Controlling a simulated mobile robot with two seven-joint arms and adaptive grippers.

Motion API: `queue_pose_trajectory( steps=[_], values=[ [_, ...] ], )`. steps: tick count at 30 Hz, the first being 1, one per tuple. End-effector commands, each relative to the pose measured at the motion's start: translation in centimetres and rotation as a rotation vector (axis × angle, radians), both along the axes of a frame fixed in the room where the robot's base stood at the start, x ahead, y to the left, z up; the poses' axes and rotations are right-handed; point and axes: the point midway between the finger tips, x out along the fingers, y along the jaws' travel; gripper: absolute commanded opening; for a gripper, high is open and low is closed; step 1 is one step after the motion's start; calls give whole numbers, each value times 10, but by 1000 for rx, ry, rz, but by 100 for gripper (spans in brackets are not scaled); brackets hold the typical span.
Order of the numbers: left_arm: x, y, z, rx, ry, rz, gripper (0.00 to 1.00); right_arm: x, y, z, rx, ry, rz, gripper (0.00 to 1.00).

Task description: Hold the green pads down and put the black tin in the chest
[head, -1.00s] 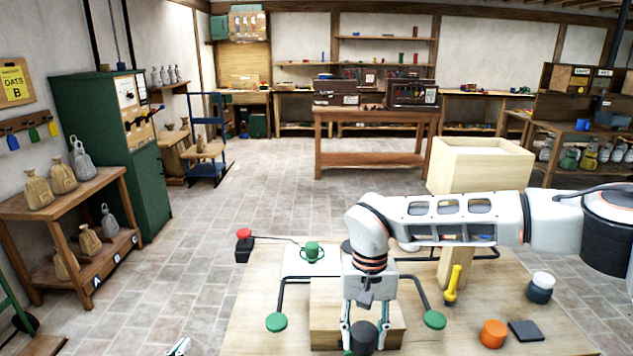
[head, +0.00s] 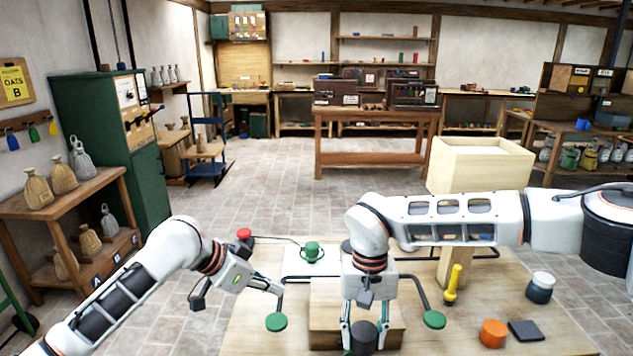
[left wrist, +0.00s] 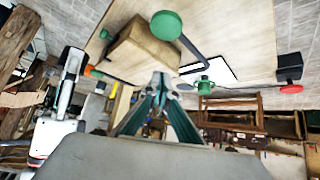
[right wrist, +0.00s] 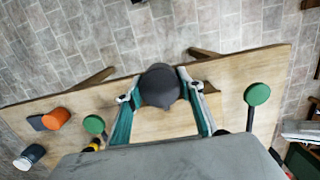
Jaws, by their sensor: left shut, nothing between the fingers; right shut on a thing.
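My right gripper (head: 362,330) is shut on the black tin (head: 363,340), above the near part of the table; the right wrist view shows the tin (right wrist: 160,86) between its fingertips. A wooden block (head: 325,325) lies behind and below it. Two green pads, left (head: 276,321) and right (head: 434,319), end bent black rods on either side of the block. My left gripper (head: 279,290) is shut and empty, just above and behind the left pad, apparently not touching it. A pale wooden box (head: 481,185), probably the chest, stands at the back right; my right arm hides its lower part.
A yellow tool (head: 453,285), an orange cylinder (head: 493,333), a black square (head: 526,330) and a white-topped dark jar (head: 540,288) occupy the table's right side.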

Motion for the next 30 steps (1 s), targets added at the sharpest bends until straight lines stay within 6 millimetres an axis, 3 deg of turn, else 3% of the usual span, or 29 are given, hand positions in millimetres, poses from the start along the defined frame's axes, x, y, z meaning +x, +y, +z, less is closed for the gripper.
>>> queue_pose_trajectory(
  steps=[6, 10, 24, 30],
  values=[
    [-10, 4, 12, 84, 21, -92, 0, 0, 0, 0, 0, 0, 0, 14],
    [-13, 5, 9, 97, 28, -106, 0, 0, 0, 0, 0, 0, 0, 14],
    [-13, 5, -40, 95, 29, -105, 0, 0, 0, 0, 0, 0, 0, 14],
    [-13, 4, -51, 95, 27, -105, 0, 0, 0, 0, 0, 0, 0, 14]
  ],
)
